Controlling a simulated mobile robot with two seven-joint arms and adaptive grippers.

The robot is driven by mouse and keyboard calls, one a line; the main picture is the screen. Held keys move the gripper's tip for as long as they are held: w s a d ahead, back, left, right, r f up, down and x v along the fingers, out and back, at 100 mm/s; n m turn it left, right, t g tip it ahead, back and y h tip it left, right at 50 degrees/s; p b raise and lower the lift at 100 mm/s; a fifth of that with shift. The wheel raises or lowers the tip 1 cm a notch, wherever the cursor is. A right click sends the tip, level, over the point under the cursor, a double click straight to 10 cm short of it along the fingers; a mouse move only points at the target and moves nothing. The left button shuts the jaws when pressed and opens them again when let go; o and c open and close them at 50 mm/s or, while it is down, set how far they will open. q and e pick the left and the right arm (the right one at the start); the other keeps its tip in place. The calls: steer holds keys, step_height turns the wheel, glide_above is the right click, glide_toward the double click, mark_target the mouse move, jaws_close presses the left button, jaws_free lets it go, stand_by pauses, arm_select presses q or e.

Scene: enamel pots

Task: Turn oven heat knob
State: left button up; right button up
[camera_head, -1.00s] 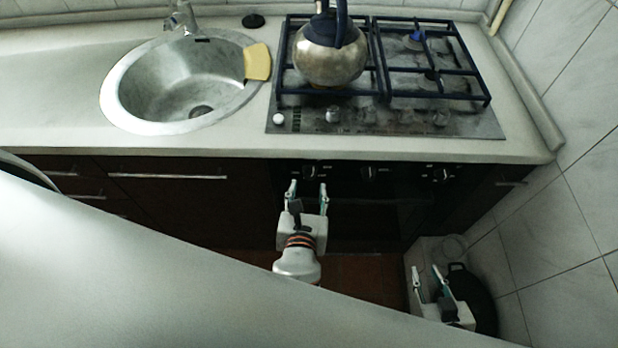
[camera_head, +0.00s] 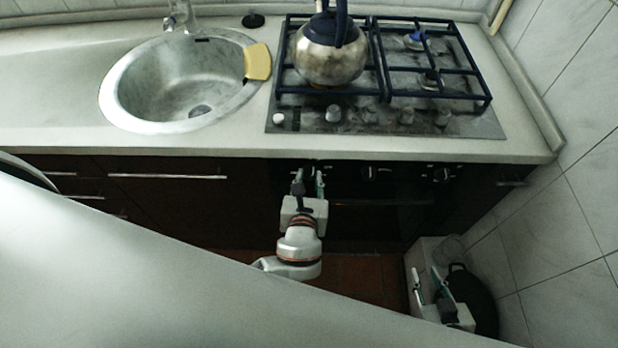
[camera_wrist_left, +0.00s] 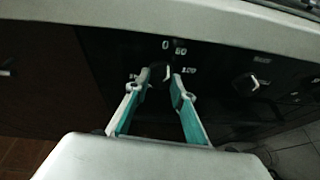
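The oven's dark front panel (camera_wrist_left: 215,62) has several black knobs. The left knob (camera_wrist_left: 161,73) has white markings around it, with "0" and what look like "60" and "120". My left gripper (camera_head: 309,178) is at this knob, with one finger on each side. In the left wrist view its fingertips (camera_wrist_left: 161,82) are close together and the knob fills the gap between them. The fingers hide part of the knob. Another knob (camera_wrist_left: 246,84) is to the right, clear of the fingers. My right gripper (camera_head: 427,276) is open and empty at the lower right.
The countertop edge (camera_head: 400,152) overhangs just above the knobs. A kettle (camera_head: 331,58) stands on the gas hob (camera_head: 460,128). An oven handle (camera_head: 385,203) runs below the panel. A dark round pot (camera_head: 477,295) is near my right gripper.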

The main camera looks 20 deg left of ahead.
arm_select(q)
steer(key=shift+n+h+p, duration=0.3)
steer(key=shift+n+p, duration=0.2)
steer(key=shift+p, duration=0.05)
steer(key=shift+n+h, duration=0.4)
steer(key=shift+n, duration=0.1)
steer(key=shift+a+f+n+t+h, duration=0.1)
steer(key=shift+n+t+h, duration=0.2)
steer(key=shift+n+t, duration=0.25)
steer(key=shift+n+b, duration=0.3)
steer(key=shift+n, duration=0.15)
steer(key=o, duration=1)
steer(key=shift+o, duration=0.5)
